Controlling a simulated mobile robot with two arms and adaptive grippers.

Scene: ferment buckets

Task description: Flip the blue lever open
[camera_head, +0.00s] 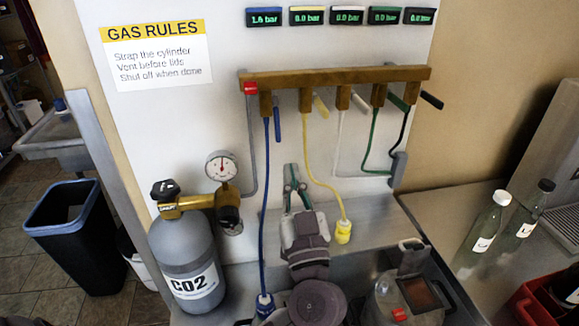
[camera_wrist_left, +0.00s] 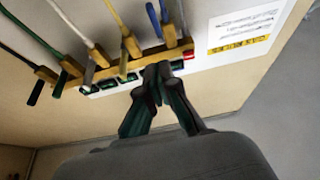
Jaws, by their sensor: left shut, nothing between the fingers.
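The blue lever (camera_head: 277,124) hangs straight down from the brass manifold (camera_head: 340,77), beside the top of the blue hose (camera_head: 266,190). In the left wrist view, which shows the manifold upside down, the blue lever (camera_wrist_left: 164,12) is at the upper middle. My left gripper (camera_head: 291,172) is shut and empty, pointing up, below and slightly right of the blue lever in the head view. Its fingers (camera_wrist_left: 157,72) appear in front of the manifold in the wrist view. I see no clear contact with the lever. My right gripper is not in view.
The yellow lever (camera_head: 321,106) and other coloured levers stick out along the manifold, with hoses below. A CO2 cylinder (camera_head: 184,262) with a gauge (camera_head: 221,166) stands left. A bucket (camera_head: 384,300) is front right; bottles (camera_head: 490,228) stand on the right counter.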

